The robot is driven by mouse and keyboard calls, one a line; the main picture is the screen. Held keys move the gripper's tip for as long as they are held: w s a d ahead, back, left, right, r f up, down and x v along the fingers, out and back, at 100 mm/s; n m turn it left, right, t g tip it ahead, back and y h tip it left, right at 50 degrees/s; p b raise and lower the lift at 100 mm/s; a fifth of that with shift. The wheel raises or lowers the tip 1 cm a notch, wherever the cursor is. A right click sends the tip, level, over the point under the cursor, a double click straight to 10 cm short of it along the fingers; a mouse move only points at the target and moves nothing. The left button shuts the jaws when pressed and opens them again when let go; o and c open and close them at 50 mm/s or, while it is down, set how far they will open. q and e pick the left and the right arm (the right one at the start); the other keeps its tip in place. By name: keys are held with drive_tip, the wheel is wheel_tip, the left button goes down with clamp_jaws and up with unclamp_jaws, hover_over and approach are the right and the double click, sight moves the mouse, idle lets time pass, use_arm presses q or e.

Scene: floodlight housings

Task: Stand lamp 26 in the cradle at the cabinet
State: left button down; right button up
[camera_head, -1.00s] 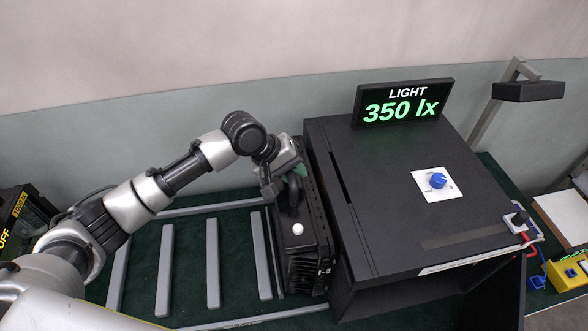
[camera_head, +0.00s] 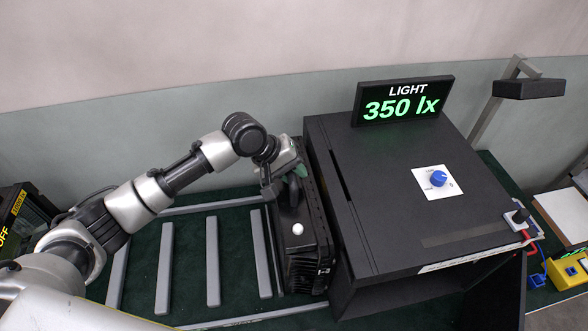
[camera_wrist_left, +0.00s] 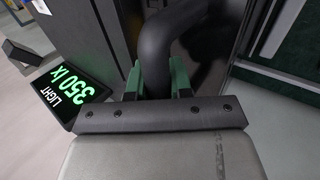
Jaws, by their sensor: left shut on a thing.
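A black floodlight housing (camera_head: 304,240) stands upright at the left side of the black cabinet (camera_head: 420,210). It has a white knob on its near face and a small white marking low down, too small to read surely. My left gripper (camera_head: 285,180) is at its top; the left wrist view shows the green fingers (camera_wrist_left: 162,78) shut on its black curved handle (camera_wrist_left: 168,45). The lamp's foot is partly hidden, so I cannot tell how it sits in the cradle of grey bars (camera_head: 212,262). My right gripper is not in view.
The cabinet carries a display (camera_head: 402,103) reading 350 lx and a blue dial (camera_head: 438,179). Grey slots left of the lamp are empty. Another black lamp with yellow label (camera_head: 22,215) stands at far left. A lamp arm (camera_head: 528,90) and yellow device (camera_head: 568,270) are at right.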

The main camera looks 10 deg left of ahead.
use_arm(q)
drive_tip(key=shift+w+d+f, duration=0.1)
drive_tip(key=shift+w+f, duration=0.05)
drive_tip(key=shift+f, duration=0.4)
idle(0.5)
drive_tip(key=shift+f, duration=0.55)
idle(1.6)
drive_tip(key=c, duration=0.9)
unclamp_jaws()
drive_tip(key=shift+c, duration=0.2)
drive_tip(key=shift+s+f, duration=0.35)
drive_tip(key=shift+f, duration=0.2)
drive_tip(key=b+v, duration=0.3)
drive_tip(key=v, duration=0.8)
drive_tip(key=shift+r, duration=0.3)
